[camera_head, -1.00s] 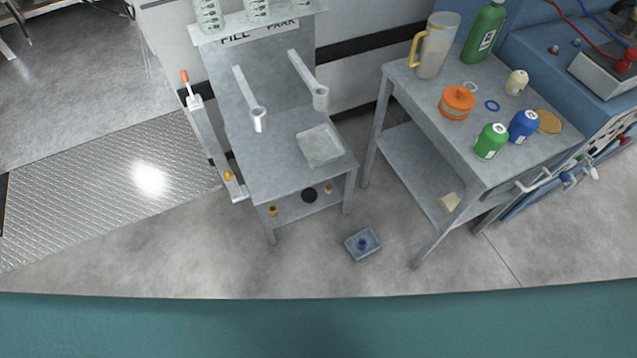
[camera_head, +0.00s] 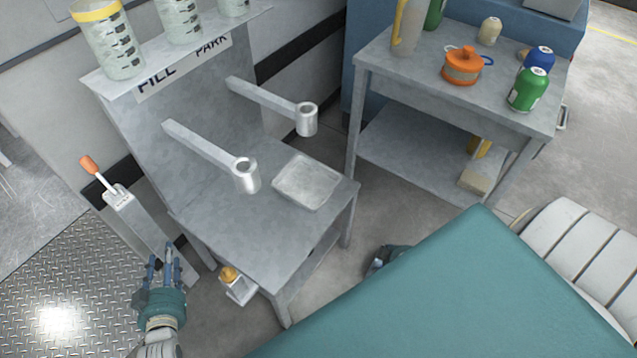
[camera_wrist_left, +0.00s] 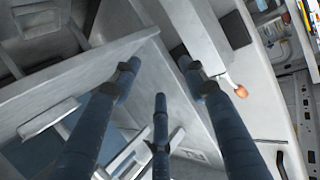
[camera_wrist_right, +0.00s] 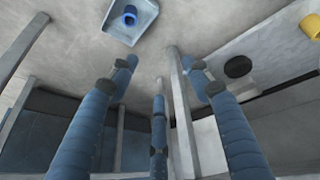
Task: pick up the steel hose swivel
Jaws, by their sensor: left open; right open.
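I cannot make out a steel hose swivel for certain in any view. The grey metal stand (camera_head: 235,235) carries two arms ending in steel cups, the left cup (camera_head: 246,176) and the right cup (camera_head: 306,118). A small brass-coloured fitting (camera_head: 229,273) sits in a bracket at the stand's front left. My left gripper (camera_head: 160,268) is open and empty, left of the stand; its spread fingers (camera_wrist_left: 160,85) show in the left wrist view. My right gripper (camera_wrist_right: 160,85) is open and empty in the right wrist view, near the stand's lower shelf.
A pale blue tray (camera_wrist_right: 143,35) holds a blue ring piece. A black disc (camera_wrist_right: 238,67) and a yellow piece (camera_wrist_right: 310,23) are on the stand's lower shelf. A side table (camera_head: 430,75) holds an orange pot (camera_head: 462,67) and bottles. An orange-tipped lever (camera_head: 89,165) rises at the left.

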